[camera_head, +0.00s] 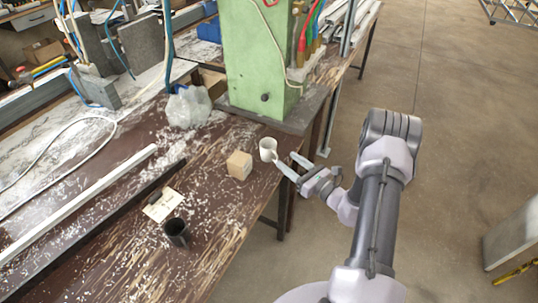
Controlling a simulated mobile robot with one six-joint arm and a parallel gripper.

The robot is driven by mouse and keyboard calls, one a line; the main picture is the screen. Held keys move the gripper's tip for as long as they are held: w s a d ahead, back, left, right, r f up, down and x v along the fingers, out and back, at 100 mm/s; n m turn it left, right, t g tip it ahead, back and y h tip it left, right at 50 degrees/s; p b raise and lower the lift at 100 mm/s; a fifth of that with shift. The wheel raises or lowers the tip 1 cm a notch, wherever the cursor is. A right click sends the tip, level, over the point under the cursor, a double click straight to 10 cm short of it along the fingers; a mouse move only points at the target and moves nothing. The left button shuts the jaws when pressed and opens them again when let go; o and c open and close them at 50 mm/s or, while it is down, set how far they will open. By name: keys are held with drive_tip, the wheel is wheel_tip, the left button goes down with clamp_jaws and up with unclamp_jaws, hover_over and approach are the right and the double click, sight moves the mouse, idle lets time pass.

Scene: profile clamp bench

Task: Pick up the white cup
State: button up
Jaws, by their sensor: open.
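The white cup (267,150) stands upright on the worn brown bench (215,261), near its right edge. My gripper (288,162) is open, with its two fingers pointing left toward the cup. One fingertip appears very close to the cup's lower right side. I cannot tell from this view whether it touches. Nothing is held between the fingers.
A small cardboard box (239,165) stands just left of the cup. A black cup (176,232) stands nearer the front. A green machine column (258,60) rises behind the cup. A clear plastic bag (188,106) and a white profile bar (85,200) lie leftward.

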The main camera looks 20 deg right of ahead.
sight(271, 153)
drive_tip(key=x, duration=0.2)
drive_tip(key=b+x, duration=0.1)
drive_tip(key=x, duration=0.2)
drive_tip(key=shift+s+a, duration=0.15)
drive_tip(key=shift+a, duration=0.1)
drive_tip(key=shift+s, duration=0.1)
clamp_jaws()
idle(0.9)
